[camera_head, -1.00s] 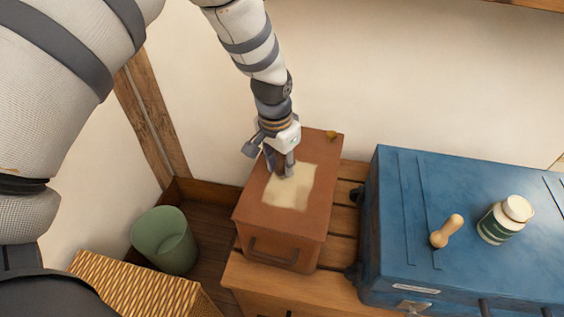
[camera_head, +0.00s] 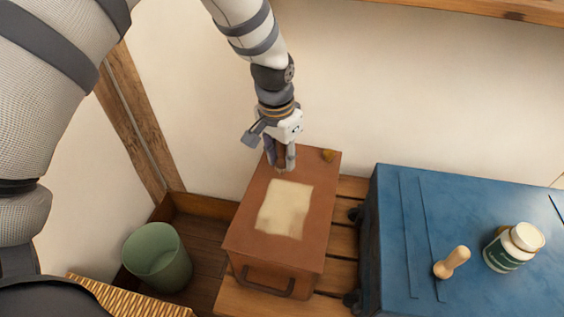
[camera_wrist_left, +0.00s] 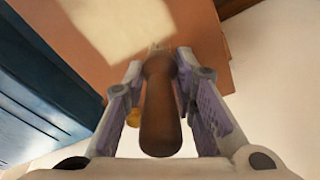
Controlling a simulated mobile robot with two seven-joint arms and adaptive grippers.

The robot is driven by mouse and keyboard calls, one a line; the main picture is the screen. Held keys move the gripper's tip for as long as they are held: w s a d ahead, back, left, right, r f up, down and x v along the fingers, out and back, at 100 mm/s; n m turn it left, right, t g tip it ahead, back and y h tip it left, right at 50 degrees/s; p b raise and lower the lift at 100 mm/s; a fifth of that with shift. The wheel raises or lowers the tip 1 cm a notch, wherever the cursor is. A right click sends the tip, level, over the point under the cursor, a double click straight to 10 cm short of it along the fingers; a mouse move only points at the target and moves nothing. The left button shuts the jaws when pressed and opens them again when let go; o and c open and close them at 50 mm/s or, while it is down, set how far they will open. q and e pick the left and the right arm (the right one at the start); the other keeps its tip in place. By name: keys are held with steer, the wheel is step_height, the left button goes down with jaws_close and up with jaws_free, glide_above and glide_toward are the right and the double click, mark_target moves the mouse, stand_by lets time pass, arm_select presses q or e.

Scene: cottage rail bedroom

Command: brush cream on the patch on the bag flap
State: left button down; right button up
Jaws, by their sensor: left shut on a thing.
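The brown bag (camera_head: 250,225) stands on a wooden slatted bench, its flat flap facing up. A pale cream patch (camera_head: 284,208) lies on the flap; part of it shows in the wrist view (camera_wrist_left: 105,25). My left gripper (camera_head: 281,165) is over the far part of the flap, just beyond the patch's far edge. It is shut on a brush with a dark brown handle (camera_wrist_left: 160,110), pointing down. The brush tip is small in the wrist view near the patch's edge; I cannot tell whether it touches the flap. My right gripper is out of view.
A blue trunk (camera_head: 395,225) stands right of the bag, bearing a white jar with a green label (camera_head: 505,252) and a pale wooden peg-like tool (camera_head: 452,262). A small yellowish knob (camera_head: 328,155) sits at the flap's far right corner. A green bin (camera_head: 157,258) stands left.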

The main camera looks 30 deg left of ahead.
arm_select(q)
steer(key=shift+w+r, duration=0.15)
steer(key=shift+r, duration=2.05)
